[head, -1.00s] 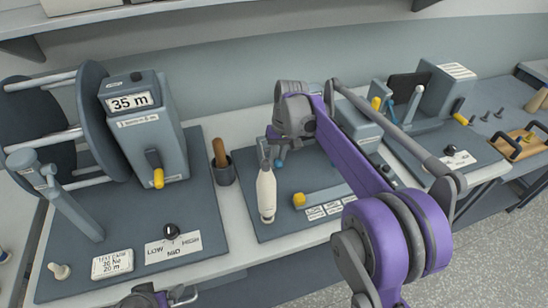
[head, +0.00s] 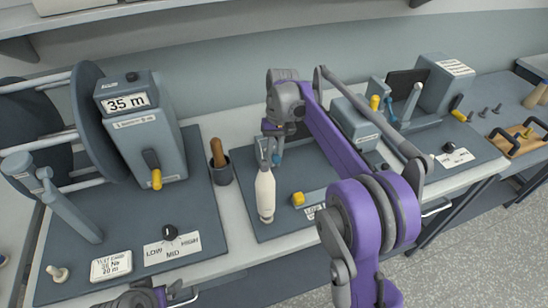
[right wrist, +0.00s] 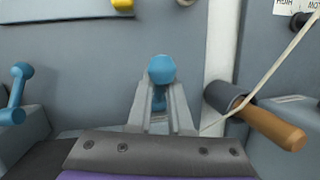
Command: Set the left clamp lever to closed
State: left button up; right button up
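A blue lever with a round knob (right wrist: 161,69) stands between the two fingers of my right gripper (right wrist: 161,98) in the right wrist view. The fingertips reach the lever just below the knob, which partly covers them. I cannot tell whether they press on it. In the head view my right gripper (head: 269,150) points down at the back of the middle board, with a bit of blue lever (head: 277,158) beside it. A second blue lever (right wrist: 17,95) shows at the left of the wrist view. My left gripper (head: 170,296) is only partly in view at the bottom edge.
A white bottle-shaped thing (head: 265,194) stands just in front of my right gripper. A wooden-handled tool sits in a dark cup (head: 222,172) to its left. A yellow knob (head: 298,199) lies to the right. The reel stand with a 35 m display (head: 125,101) is further left.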

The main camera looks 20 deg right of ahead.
jog(key=o, duration=0.4)
pick_arm(q)
jog(key=shift+w+r+p, duration=0.3)
jog(key=shift+r+p, duration=0.05)
jog(key=shift+r, duration=0.2)
jog(key=shift+w+r+p, duration=0.25)
jog(key=shift+r+p, duration=0.1)
jog(key=shift+r, duration=0.15)
pick_arm(e)
jog(key=v, duration=1)
jog(key=shift+w+r, duration=0.1)
jog(key=shift+r, duration=0.25)
